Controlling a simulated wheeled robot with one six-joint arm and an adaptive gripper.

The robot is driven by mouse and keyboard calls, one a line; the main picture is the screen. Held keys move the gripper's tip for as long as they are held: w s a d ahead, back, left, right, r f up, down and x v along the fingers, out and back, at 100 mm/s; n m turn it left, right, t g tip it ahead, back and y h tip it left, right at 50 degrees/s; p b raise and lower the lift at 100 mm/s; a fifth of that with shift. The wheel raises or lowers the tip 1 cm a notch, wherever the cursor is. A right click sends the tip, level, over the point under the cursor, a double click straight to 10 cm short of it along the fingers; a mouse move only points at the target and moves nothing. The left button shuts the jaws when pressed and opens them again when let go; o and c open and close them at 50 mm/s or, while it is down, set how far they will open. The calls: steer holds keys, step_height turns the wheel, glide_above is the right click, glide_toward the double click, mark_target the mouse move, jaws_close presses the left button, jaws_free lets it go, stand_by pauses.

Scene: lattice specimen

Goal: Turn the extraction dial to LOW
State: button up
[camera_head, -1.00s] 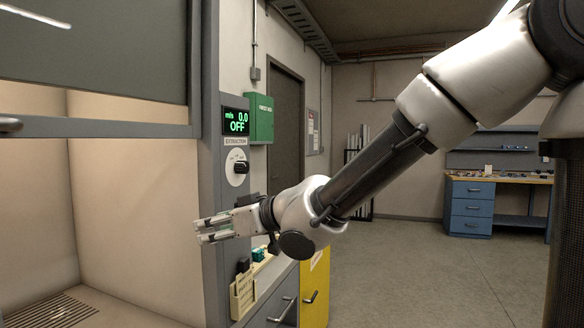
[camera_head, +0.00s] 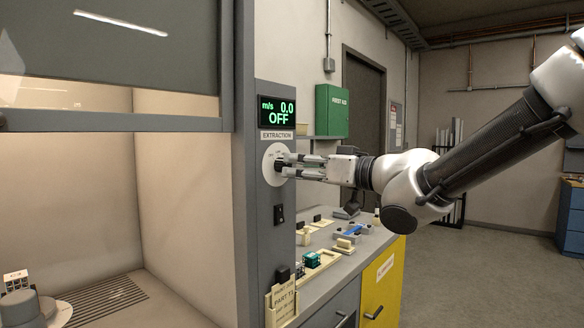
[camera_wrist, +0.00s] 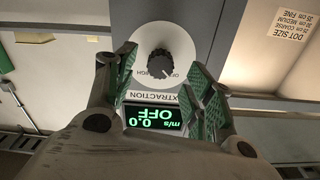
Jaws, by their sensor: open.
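The extraction dial (camera_head: 275,164) is a black knob on a round white plate on the grey post of the hood. The display (camera_head: 277,112) above it reads 0.0 m/s and OFF. In the wrist view the dial (camera_wrist: 160,64) shows upside down, between and beyond the fingertips, with part of its printed scale readable. My gripper (camera_head: 286,166) is open, its two fingers pointing at the dial from the right. In the wrist view my gripper (camera_wrist: 160,72) has a finger on each side of the knob. I cannot tell whether the fingers touch it.
A black switch (camera_head: 280,214) sits below the dial on the post. The raised hood sash (camera_head: 110,122) is at left. A bench (camera_head: 345,262) with several small parts lies below my gripper. A green first aid box (camera_head: 331,110) hangs behind.

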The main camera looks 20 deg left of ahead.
mark_target(288, 166)
steer(key=shift+x, duration=2.1)
steer(key=c, duration=1)
steer(key=m, duration=0.4)
steer(key=shift+s+m, duration=0.1)
steer(key=shift+m, duration=2.2)
